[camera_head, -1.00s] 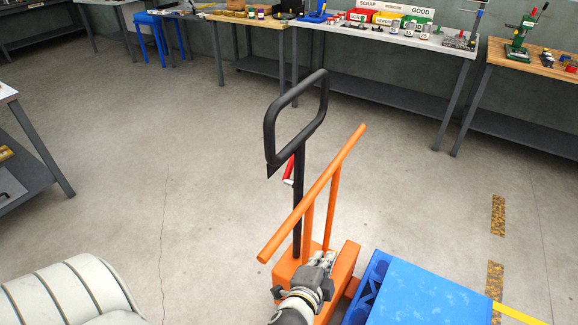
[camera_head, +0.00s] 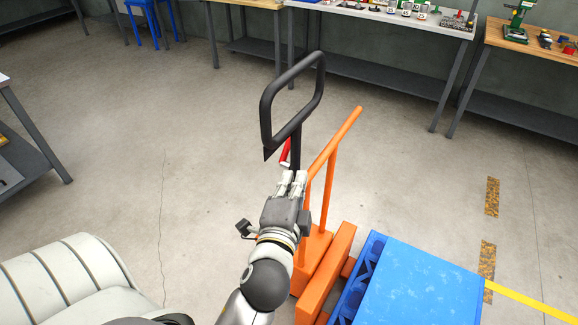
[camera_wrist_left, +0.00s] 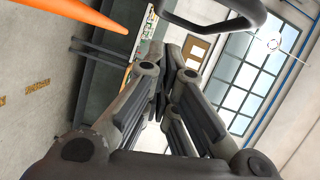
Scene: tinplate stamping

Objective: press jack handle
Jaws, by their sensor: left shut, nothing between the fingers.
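The pallet jack's black loop handle (camera_head: 293,105) stands upright in the middle of the head view, with a small red lever (camera_head: 286,152) low on its stem. My left gripper (camera_head: 292,178) is shut and empty. In the head view it overlaps the handle's stem below the loop; I cannot tell whether it touches. The jack's orange frame (camera_head: 333,155) rises just right of the gripper. In the left wrist view the gripper's fingers (camera_wrist_left: 162,100) point away, with part of the black handle (camera_wrist_left: 225,22) above them. The right gripper is not in view.
A blue pallet-like load (camera_head: 420,285) sits right of the jack's orange base (camera_head: 325,270). A white-topped table (camera_head: 400,20) and a wooden-topped table (camera_head: 530,45) stand at the back. Open grey floor (camera_head: 190,170) lies left of the jack.

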